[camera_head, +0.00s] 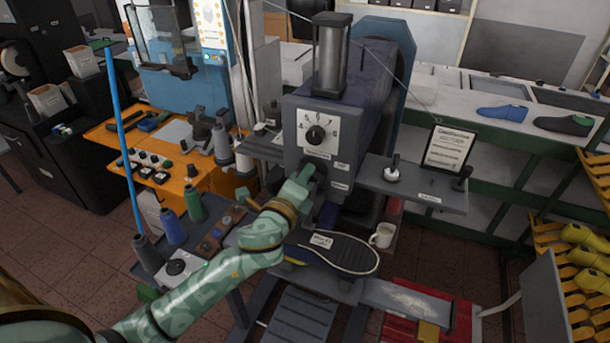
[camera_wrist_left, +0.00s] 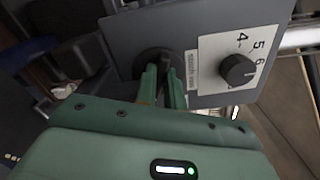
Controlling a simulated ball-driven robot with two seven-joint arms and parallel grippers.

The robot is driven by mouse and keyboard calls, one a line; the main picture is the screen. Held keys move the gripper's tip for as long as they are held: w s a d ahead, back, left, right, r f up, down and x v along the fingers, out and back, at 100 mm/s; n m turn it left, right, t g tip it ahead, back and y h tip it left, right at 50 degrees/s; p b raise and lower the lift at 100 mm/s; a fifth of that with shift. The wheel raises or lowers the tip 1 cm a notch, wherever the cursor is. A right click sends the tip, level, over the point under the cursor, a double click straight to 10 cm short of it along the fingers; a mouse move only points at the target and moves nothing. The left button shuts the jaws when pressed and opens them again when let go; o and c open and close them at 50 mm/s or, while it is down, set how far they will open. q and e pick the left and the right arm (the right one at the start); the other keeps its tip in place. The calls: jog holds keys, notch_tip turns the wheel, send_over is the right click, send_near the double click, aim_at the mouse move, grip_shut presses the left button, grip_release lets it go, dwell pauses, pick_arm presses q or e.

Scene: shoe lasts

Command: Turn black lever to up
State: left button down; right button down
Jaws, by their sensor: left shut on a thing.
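The grey machine's front panel (camera_head: 285,125) has a round black dial with numbers (camera_head: 316,134), which also shows in the left wrist view (camera_wrist_left: 237,69). Beneath the dial, my green left gripper (camera_head: 312,178) reaches the panel. In the left wrist view, its two fingers (camera_wrist_left: 165,88) are shut on a black lever (camera_wrist_left: 160,60) on a round dark base. The fingers hide much of the lever, so I cannot tell exactly how it is turned. In the head view the lever is mostly hidden by my gripper. My right gripper is not in view.
A shelf at the machine's right holds a white-based black knob (camera_head: 393,172), a framed sign (camera_head: 449,148) and another black knob (camera_head: 462,178). Thread cones (camera_head: 172,226) stand left of my arm.

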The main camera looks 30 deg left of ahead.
pick_arm(q)
jog(key=n+p, duration=0.1)
jog(key=n, duration=0.4)
jog(key=shift+f, duration=0.2)
jog(key=n+p, duration=0.1)
jog(key=n, duration=0.2)
jog(key=shift+n, duration=0.4)
jog(key=shift+f+n+p, duration=0.2)
jog(key=shift+n+p, duration=0.4)
jog(key=shift+n, duration=0.8)
